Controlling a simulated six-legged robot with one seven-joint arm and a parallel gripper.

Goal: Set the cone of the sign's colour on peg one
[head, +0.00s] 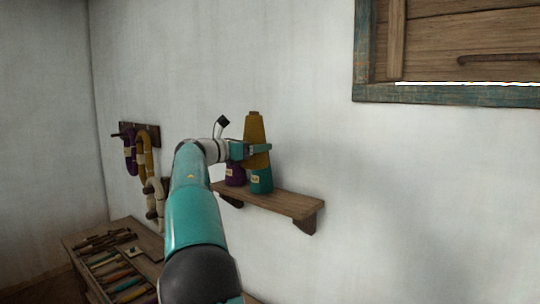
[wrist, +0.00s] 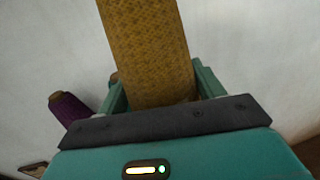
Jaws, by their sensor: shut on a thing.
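A mustard cone (head: 256,128) stands upright between the fingers of my gripper (head: 256,151), which is shut on it above the wall shelf. The cone also fills the upper middle of the wrist view (wrist: 147,45), between the teal fingers (wrist: 160,88). A purple cone (head: 235,178) stands on the shelf, partly hidden by my gripper; it also shows at the left of the wrist view (wrist: 68,108). A teal cone (head: 261,182) stands on the shelf below the mustard cone, its top hidden. I see no sign and cannot make out which peg is peg one.
The wooden shelf (head: 285,202) has bare room to the right of the cones. A wall rack (head: 153,133) at left carries purple, mustard and cream hanks. A bench (head: 78,240) with several tools stands below. A shuttered window (head: 450,95) is at upper right.

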